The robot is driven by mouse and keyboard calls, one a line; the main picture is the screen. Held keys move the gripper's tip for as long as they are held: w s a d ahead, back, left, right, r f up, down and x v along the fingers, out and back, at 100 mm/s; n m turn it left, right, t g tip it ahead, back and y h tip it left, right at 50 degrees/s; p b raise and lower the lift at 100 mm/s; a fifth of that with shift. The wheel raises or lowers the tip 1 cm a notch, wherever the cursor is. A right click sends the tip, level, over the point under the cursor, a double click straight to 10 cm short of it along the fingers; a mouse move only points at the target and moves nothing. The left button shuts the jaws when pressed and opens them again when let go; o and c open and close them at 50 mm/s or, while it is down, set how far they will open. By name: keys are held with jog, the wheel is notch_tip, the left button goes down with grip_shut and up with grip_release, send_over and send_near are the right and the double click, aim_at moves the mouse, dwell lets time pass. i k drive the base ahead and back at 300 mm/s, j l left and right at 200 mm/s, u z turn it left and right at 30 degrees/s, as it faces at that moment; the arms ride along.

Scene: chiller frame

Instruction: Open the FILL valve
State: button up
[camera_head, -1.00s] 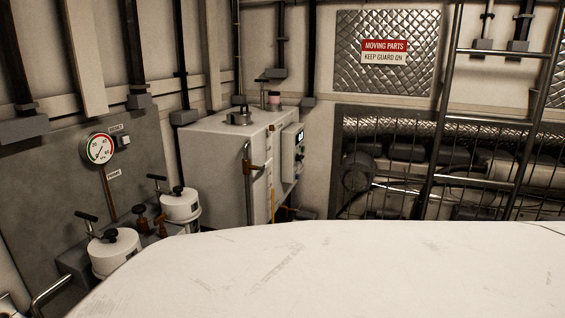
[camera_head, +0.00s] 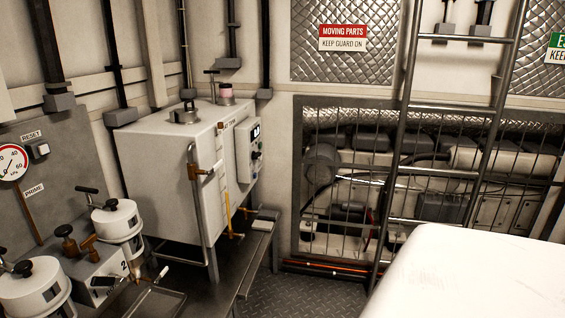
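No label reading FILL can be made out, so I cannot tell which valve it is. A grey box-shaped tank (camera_head: 165,172) stands left of centre with a small T-handled valve (camera_head: 211,73) at its back top edge. A brass-coloured valve (camera_head: 196,173) sits on the pipe at the tank's front, beside a yellowish sight tube (camera_head: 227,213). A brass fitting with a dark knob (camera_head: 68,236) stands between two white canisters (camera_head: 117,219) (camera_head: 30,288) at lower left. Another T-handle (camera_head: 87,190) is behind the nearer-to-tank canister. My gripper is not in view.
A dark bench (camera_head: 195,289) carries the canisters and tank. A ladder (camera_head: 402,150) stands before the caged machinery (camera_head: 330,210). A gauge (camera_head: 12,163) is on the left panel. Clear floor (camera_head: 310,297) shows at bottom centre. A white surface blocks the lower right.

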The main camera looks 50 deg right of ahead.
aim_at(219, 164)
jog(key=z, duration=1.1)
jog(key=i+l, duration=0.2)
jog(key=i, duration=0.2)
jog(key=i+l+u, duration=0.1)
jog(key=i, duration=0.3)
jog(key=l, duration=0.1)
